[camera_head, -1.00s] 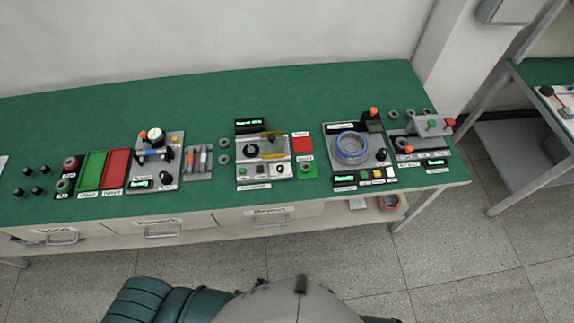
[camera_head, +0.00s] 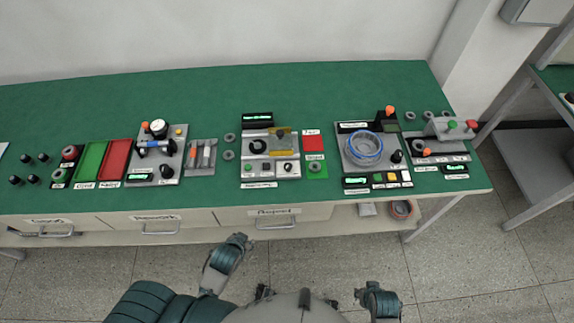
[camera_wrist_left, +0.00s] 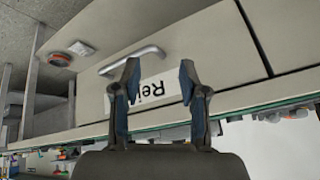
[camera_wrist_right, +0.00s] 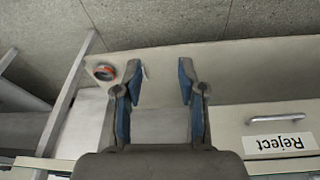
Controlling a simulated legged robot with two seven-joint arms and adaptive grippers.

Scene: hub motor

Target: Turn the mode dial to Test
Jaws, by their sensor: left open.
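Several stations with dark knobs stand on the green bench, and their labels are too small to read, so I cannot tell which is the mode dial. One black knob (camera_head: 166,171) is on the left grey station, one small dark knob (camera_head: 288,167) on the middle station, and one black knob (camera_head: 396,156) on the right station beside a blue ring. My left gripper (camera_wrist_left: 158,80) is open and empty, in front of the bench's drawer fronts. My right gripper (camera_wrist_right: 158,80) is also open and empty, in front of the bench. Both are apart from the knobs.
The green bench top (camera_head: 75,95) is clear along its back. A green tray (camera_head: 90,160) and a red tray (camera_head: 115,160) lie at left. Drawers with handles (camera_head: 160,230) line the front. A "Reject" label (camera_wrist_right: 279,143) marks one drawer. A lower shelf holds an orange-and-grey ring (camera_head: 401,209).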

